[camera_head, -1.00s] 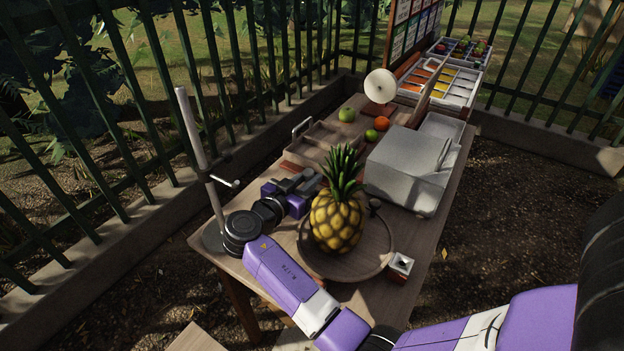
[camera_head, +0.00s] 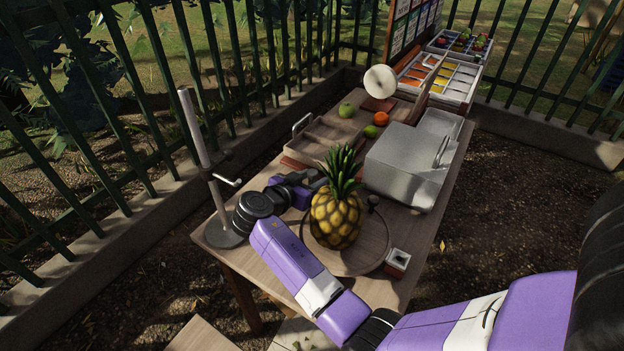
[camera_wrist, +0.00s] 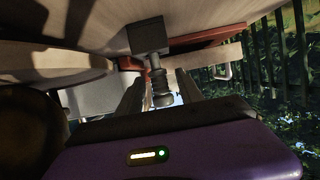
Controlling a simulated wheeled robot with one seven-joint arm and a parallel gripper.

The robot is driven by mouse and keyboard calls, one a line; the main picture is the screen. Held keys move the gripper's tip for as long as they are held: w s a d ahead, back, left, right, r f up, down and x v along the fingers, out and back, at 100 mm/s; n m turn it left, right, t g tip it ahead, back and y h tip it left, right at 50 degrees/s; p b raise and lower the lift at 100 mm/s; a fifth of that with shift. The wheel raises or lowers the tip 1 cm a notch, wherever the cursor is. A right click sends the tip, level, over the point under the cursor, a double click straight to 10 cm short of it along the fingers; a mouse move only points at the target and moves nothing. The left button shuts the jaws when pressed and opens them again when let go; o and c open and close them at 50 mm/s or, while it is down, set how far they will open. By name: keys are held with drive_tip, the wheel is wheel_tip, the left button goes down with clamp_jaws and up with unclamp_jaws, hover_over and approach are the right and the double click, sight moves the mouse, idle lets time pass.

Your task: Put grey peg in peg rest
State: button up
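My gripper (camera_wrist: 160,78) shows in the wrist view with its two fingers apart. A grey peg-like piece (camera_wrist: 160,90) with a stem and a dark block-shaped end stands between the fingers. Narrow gaps seem to show beside it, and I cannot tell whether a finger touches it. In the head view my gripper is low over the table, behind the pineapple, and its fingertips are hard to make out. A small white-topped wooden block with a dark hole (camera_head: 398,260), perhaps the peg rest, stands at the table's front right edge.
A pineapple (camera_head: 337,218) stands on a round wooden board (camera_head: 365,262) close to my wrist. A metal stand (camera_head: 205,150) rises at left. A wooden tray (camera_head: 310,148), a grey box (camera_head: 405,165) and loose fruit lie farther back. Green railings surround the table.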

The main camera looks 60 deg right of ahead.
drive_tip(key=shift+r, duration=0.15)
drive_tip(key=b+v, duration=0.1)
drive_tip(key=v, duration=1.1)
drive_tip(key=shift+b, duration=0.4)
